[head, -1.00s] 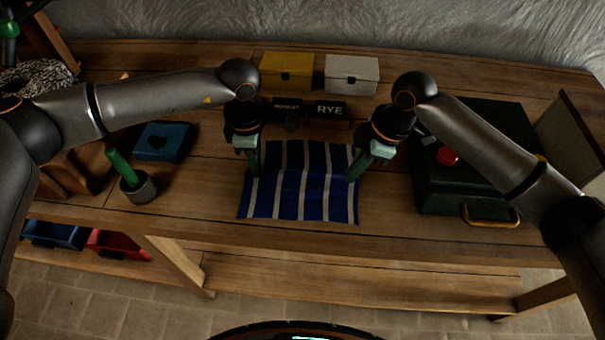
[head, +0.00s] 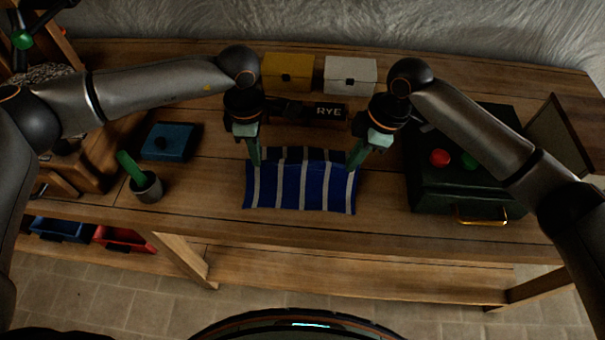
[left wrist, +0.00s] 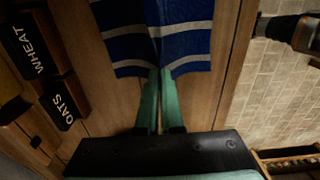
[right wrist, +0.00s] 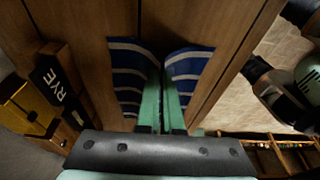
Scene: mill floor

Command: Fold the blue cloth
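The blue cloth (head: 300,188) with white stripes lies on the workbench. A ridge runs across it between my two grippers; its front part shows bright, and only a dark strip shows behind. My left gripper (head: 257,164) is shut on the cloth at the ridge's left end. In the left wrist view, the cloth (left wrist: 187,42) spreads to both sides of the closed fingers. My right gripper (head: 351,169) is shut on the cloth at the ridge's right end. The right wrist view shows the cloth (right wrist: 188,66) on both sides of its fingers too.
Behind the cloth stand a dark RYE box (head: 330,112), a yellow box (head: 287,72) and a white box (head: 350,76). A dark green case (head: 465,195) stands right. Bare wood (head: 210,195) flanks the cloth.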

